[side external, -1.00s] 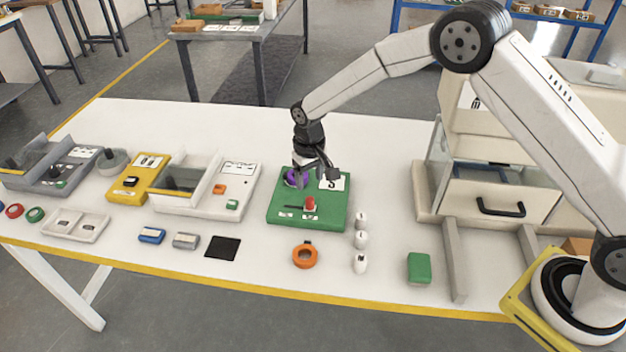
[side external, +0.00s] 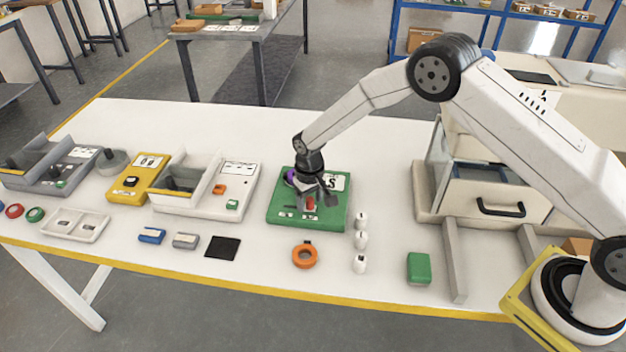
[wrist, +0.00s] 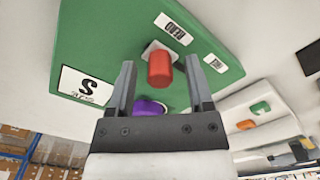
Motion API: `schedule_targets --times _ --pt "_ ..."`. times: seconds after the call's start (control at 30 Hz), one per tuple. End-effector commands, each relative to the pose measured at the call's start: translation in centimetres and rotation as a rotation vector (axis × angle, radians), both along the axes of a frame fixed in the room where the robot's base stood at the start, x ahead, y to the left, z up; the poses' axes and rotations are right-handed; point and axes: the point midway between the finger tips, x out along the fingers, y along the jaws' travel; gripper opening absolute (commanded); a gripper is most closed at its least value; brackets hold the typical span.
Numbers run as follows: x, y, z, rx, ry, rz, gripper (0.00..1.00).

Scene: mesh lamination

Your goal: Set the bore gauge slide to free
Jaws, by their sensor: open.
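The bore gauge is a green board (side external: 277,208) on the white table, with a white card marked S (side external: 335,181). Its red slide knob (side external: 310,203) stands near the front edge, beside the right one of two small labels. In the wrist view the red knob (wrist: 159,70) sits on a pale base, close to the larger label (wrist: 173,28); the smaller label (wrist: 216,63) is farther right. My gripper (wrist: 161,66) is open, its fingers on either side of the knob with gaps. A purple part (wrist: 149,107) shows partly behind the gripper.
An orange ring (side external: 305,255) lies in front of the board. Several small white pieces (side external: 360,240) stand to its right, with a green block (side external: 419,268) beyond. A white device (side external: 240,190) stands to the left. A drawer cabinet (side external: 500,200) is at the right.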

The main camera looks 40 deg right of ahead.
Motion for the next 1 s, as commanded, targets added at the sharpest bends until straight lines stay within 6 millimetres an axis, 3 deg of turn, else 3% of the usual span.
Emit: schedule_targets --times 0.1,0.13,0.3,0.33,1.0 --pt "0.01 0.00 0.01 0.000 0.000 0.000 0.66" --pt "0.01 0.00 0.01 0.000 0.000 0.000 0.60" --pt "0.01 0.00 0.03 0.000 0.000 0.000 0.06" --pt "0.00 0.00 0.03 0.000 0.000 0.000 0.00" --pt "0.01 0.01 0.06 0.000 0.000 0.000 0.00"
